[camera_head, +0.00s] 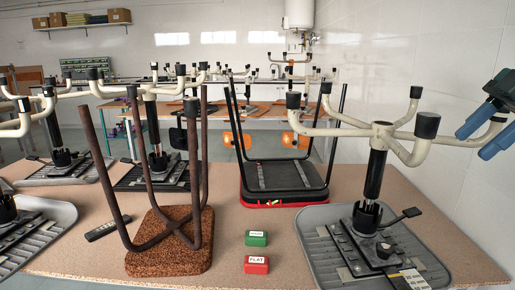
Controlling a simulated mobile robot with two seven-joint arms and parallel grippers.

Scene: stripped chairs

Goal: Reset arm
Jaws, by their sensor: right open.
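My right gripper (476,141) is at the right edge, with two blue fingers spread apart. It overlaps the end of one cream leg of the upturned swivel chair base (383,130); I cannot tell whether it touches. Nothing is visibly held between the fingers. The base stands on its black column above a grey seat shell (318,232) at the front right of the table. My left gripper is not in view.
The brown table (110,263) carries a cork-coloured upturned stool (170,255), a black upturned chair (285,180) and several swivel bases. A green block (257,238) and a red block marked FLAT (256,264) lie at the front middle. Bare table surrounds them.

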